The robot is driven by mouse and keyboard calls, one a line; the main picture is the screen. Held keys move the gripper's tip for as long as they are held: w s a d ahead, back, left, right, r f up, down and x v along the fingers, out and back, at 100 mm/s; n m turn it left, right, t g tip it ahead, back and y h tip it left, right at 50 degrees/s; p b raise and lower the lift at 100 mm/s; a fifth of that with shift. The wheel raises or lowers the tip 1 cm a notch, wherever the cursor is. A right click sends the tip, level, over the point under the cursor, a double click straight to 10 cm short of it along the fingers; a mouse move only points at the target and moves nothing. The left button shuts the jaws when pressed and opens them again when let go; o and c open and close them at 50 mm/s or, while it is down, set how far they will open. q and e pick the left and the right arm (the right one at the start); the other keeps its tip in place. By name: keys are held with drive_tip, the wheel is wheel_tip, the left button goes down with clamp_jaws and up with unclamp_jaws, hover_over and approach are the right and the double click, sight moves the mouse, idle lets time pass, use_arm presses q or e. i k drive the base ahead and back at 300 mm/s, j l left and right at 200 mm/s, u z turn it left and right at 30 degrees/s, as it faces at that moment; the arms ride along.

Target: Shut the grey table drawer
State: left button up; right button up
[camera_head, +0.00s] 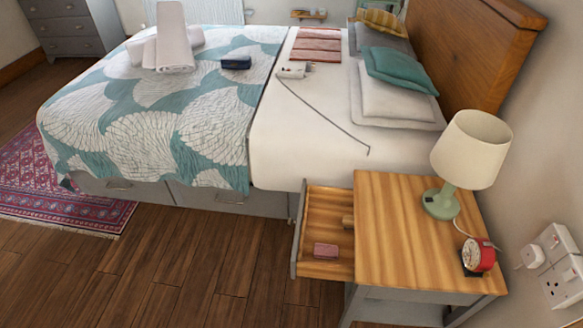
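The grey table (400,252) is a bedside table with a striped wooden top and grey frame, at the lower right beside the bed. Its drawer (319,223) is pulled out to the left, with a grey front panel (298,240) and a wooden inside. A small pinkish block-like item (325,250) lies in the drawer near its front corner. A brown item (348,221) sits in the drawer against the table's edge. Neither of my grippers shows in the head view.
Wall sockets (553,275) are at the right. Wooden floor (215,265) left of the drawer is clear.

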sight(322, 210)
drive_tip(key=j+z, duration=0.3)
drive_tip(key=j, duration=0.2)
drive_tip(key=k+j+z, duration=0.1)
drive_tip(key=j+z, duration=0.25)
drive_tip(key=k+j+z, duration=0.1)
drive_tip(key=j+z, duration=0.2)
drive_tip(key=j, duration=0.3)
